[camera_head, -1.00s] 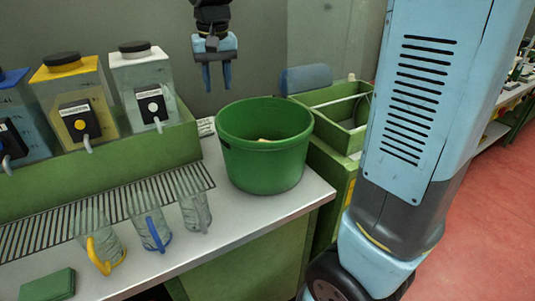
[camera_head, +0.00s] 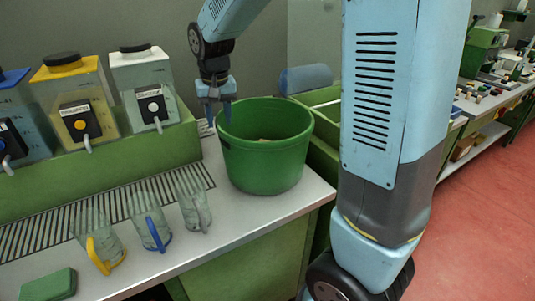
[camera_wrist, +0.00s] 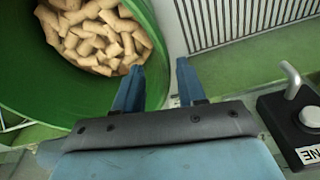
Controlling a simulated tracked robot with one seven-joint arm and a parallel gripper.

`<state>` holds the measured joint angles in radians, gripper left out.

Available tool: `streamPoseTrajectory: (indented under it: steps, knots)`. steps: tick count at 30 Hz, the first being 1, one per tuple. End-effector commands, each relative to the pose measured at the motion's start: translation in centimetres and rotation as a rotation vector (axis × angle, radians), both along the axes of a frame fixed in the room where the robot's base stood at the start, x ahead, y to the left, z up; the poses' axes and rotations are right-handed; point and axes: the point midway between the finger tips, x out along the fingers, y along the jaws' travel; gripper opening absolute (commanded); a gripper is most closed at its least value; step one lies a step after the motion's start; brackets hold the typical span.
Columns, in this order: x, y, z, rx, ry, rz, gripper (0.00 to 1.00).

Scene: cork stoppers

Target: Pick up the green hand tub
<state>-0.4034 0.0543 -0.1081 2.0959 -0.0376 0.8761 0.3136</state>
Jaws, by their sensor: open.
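The green hand tub (camera_head: 265,160) stands upright on the counter near its right end. In the wrist view the tub (camera_wrist: 70,93) fills the upper left, and cork stoppers (camera_wrist: 98,38) lie inside it. My gripper (camera_head: 219,118) is at the tub's left rear rim in the head view, pointing down. In the wrist view my gripper (camera_wrist: 158,72) is open, with its left finger over or beside the tub's wall and its right finger outside. Nothing is held. I cannot tell whether a finger touches the tub.
Dispensers with yellow (camera_head: 75,102) and white (camera_head: 147,90) lids stand left of the tub on a green ledge. Clear jugs (camera_head: 150,224) stand on the counter in front. A white dispenser tap (camera_wrist: 291,80) is close to the right of my gripper. A green crate (camera_head: 322,98) is behind right.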

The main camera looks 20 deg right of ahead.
Motion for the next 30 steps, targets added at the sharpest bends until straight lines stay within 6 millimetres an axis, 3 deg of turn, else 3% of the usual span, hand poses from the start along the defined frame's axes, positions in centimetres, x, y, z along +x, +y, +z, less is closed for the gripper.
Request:
streamPoseTrajectory:
  steps: [6, 16, 28, 30]
  knots:
    - [0.1, 0.0, -2.8, -0.001, 0.002, 0.001, 0.4]
    - [0.2, 0.0, -3.3, 0.0, 0.0, 0.0, 0.4]
    - [0.2, -0.1, -3.3, 0.0, 0.0, -0.001, 0.02]
    - [0.2, -0.1, -3.3, 0.0, 0.0, -0.001, 0.0]
